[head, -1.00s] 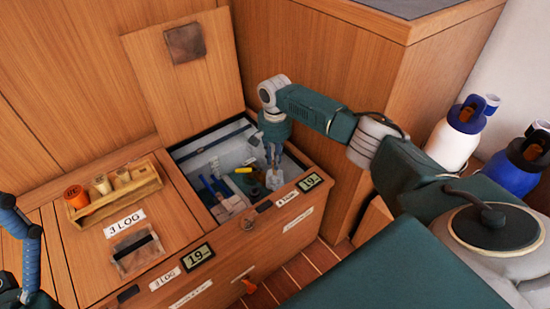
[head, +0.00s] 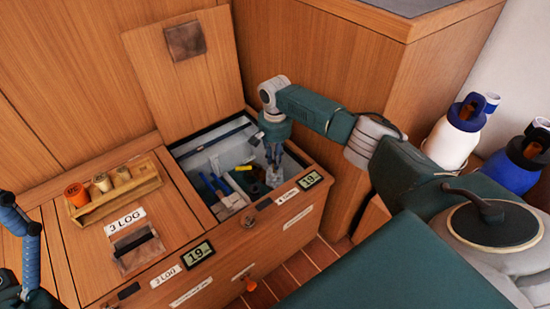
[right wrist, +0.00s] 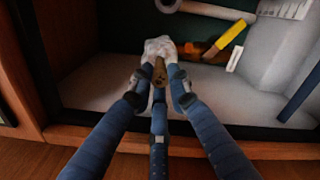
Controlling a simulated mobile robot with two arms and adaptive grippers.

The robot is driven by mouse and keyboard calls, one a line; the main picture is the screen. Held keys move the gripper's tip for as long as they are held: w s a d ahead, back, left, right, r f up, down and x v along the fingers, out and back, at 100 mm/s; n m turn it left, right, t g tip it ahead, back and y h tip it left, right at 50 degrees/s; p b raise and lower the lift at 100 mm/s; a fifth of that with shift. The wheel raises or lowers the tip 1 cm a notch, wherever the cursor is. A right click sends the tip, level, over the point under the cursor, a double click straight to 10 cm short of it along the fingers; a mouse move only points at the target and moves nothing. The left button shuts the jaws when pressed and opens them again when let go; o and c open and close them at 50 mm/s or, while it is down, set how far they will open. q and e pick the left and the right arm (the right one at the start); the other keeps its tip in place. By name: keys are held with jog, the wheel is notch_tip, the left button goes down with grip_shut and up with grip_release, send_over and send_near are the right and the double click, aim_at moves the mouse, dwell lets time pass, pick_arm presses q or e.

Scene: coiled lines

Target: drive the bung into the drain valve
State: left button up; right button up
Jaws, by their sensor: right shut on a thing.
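My right gripper (head: 274,160) reaches down into the open locker (head: 206,150). In the right wrist view its blue fingers (right wrist: 160,82) are shut around a small brown tapered bung (right wrist: 159,70). A pale, lumpy fitting (right wrist: 160,46) lies just beyond the bung, right at the fingertips. It may be the drain valve, but I cannot tell how far, if at all, the bung is inside it. In the head view the fingers mostly hide both. My left gripper (head: 28,245) is only partly in view at the left edge, and its jaws cannot be made out.
Blue-handled tools (head: 213,185) and a yellow-handled item (head: 243,168) lie in the locker near my right gripper. The raised lid (head: 180,85) stands behind. A wooden rack (head: 118,190) holds an orange plug and pale bungs on the closed left lid. Bottles (head: 455,140) stand at right.

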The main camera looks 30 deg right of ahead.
jog(key=shift+f+b, duration=0.35)
jog(key=shift+f, duration=0.65)
jog(key=o, duration=0.9)
jog(key=shift+c, duration=0.2)
jog(key=shift+o, duration=0.3)
jog(key=shift+o, duration=0.5)
jog(key=shift+d+r, duration=0.1)
jog(key=shift+d, duration=0.1)
